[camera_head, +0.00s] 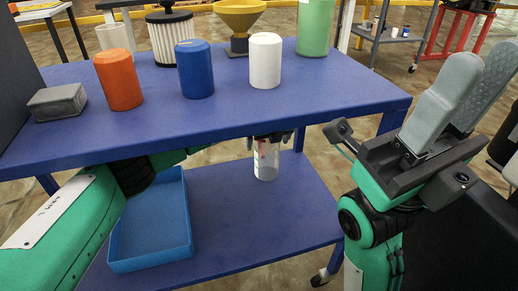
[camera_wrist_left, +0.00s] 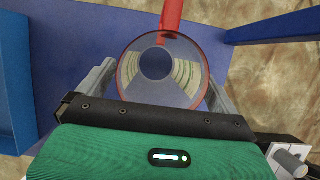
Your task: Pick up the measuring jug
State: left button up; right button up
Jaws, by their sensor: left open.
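The measuring jug (camera_head: 265,163) is clear with red markings. It stands upright on the lower blue shelf, its top hidden by the upper shelf's front edge and my gripper. In the left wrist view I look down into the jug (camera_wrist_left: 157,88), with its red rim and red handle at the top of the picture. My left gripper (camera_head: 270,137) reaches in below the upper shelf. Its open fingers lie on either side of the jug; contact cannot be told. My right gripper (camera_head: 460,90) is raised at the right, away from the jug; its finger gap is unclear.
A blue tray (camera_head: 151,258) stands on the lower shelf, left of the jug. The upper shelf (camera_head: 215,117) overhangs my left arm and holds orange, blue and white cylinders, a grey block, a filter and a yellow funnel. The lower shelf right of the jug is clear.

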pick_arm(q)
jog(key=shift+w+a+f, duration=0.1)
jog(key=shift+w+f, duration=0.1)
jog(key=shift+f, duration=0.5)
jog(key=shift+s+r, duration=0.15)
jog(key=shift+c, duration=0.5)
jog(key=c, duration=1)
jog(key=shift+r, duration=0.1)
